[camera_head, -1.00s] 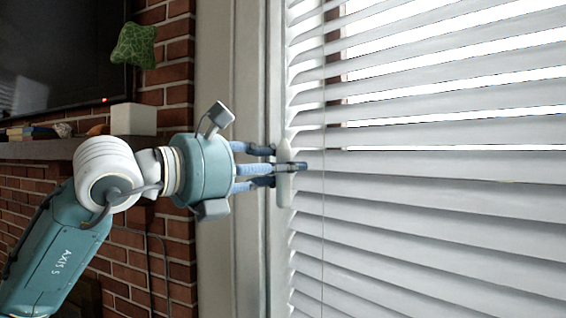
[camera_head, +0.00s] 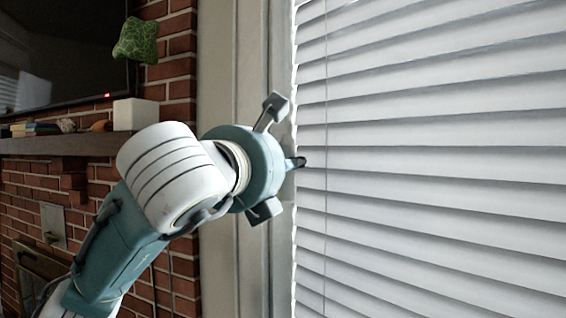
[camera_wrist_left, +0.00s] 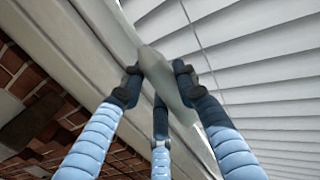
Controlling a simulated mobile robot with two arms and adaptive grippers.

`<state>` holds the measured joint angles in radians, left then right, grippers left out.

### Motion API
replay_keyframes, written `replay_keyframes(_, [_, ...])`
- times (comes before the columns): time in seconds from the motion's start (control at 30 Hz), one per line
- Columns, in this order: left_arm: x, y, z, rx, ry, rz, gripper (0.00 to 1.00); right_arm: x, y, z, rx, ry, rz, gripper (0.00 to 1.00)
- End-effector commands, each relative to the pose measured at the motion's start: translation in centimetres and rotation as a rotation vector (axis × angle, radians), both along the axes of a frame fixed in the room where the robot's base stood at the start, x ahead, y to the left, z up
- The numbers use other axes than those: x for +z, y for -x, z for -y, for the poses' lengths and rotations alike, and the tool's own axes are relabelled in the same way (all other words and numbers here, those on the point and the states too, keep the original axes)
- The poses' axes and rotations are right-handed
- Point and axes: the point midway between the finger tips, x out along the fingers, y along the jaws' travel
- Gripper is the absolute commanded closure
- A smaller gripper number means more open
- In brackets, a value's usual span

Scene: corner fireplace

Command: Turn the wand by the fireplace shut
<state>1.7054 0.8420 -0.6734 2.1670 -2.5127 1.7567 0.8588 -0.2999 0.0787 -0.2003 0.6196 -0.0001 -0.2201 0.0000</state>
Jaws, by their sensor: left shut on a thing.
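The wand (camera_wrist_left: 160,77) is a pale grey-white rod at the left edge of the window blinds. In the left wrist view it runs slantwise between the fingers of my left gripper (camera_wrist_left: 155,85), which is shut on it. In the head view my left gripper (camera_head: 296,163) is at the blinds' left edge; its own body hides most of the fingers and the wand's grip. The white blinds (camera_head: 430,170) have their slats tilted over, with no bright gaps between them. My right gripper is not in view.
A pale window frame (camera_head: 220,90) stands left of the blinds. Further left are the brick wall (camera_head: 180,85), a mantel shelf (camera_head: 60,145) with a white pot (camera_head: 135,115) and small items, and a dark television (camera_head: 60,50) above.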

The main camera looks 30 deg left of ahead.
Motion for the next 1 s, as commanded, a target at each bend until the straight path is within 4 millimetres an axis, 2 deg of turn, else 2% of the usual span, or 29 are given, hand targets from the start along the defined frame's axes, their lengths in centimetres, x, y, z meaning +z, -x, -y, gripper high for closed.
replay_keyframes(0.3, [-0.1, 0.0, 0.0, 0.002, -0.001, -0.002, 0.96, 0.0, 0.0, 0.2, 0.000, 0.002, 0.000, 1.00])
replay_keyframes(0.33, [-0.1, 0.0, 0.0, 0.001, -0.001, -0.002, 0.66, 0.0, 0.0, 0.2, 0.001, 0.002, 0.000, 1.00])
replay_keyframes(0.4, [-0.1, 0.0, 0.0, 0.001, -0.001, -0.002, 0.52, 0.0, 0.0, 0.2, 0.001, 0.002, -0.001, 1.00])
replay_keyframes(0.43, [-0.1, 0.0, 0.0, 0.001, -0.001, -0.002, 0.50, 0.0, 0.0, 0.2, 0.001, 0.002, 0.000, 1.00])
replay_keyframes(0.77, [0.0, 0.2, 0.0, 0.000, -0.001, -0.001, 0.50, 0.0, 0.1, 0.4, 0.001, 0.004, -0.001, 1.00])
replay_keyframes(0.87, [0.0, 1.2, 0.2, -0.002, -0.001, 0.001, 0.50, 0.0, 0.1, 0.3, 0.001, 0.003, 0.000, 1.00])
replay_keyframes(1.0, [0.1, 3.9, 0.7, -0.003, -0.003, 0.004, 0.50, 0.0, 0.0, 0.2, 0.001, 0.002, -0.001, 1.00])
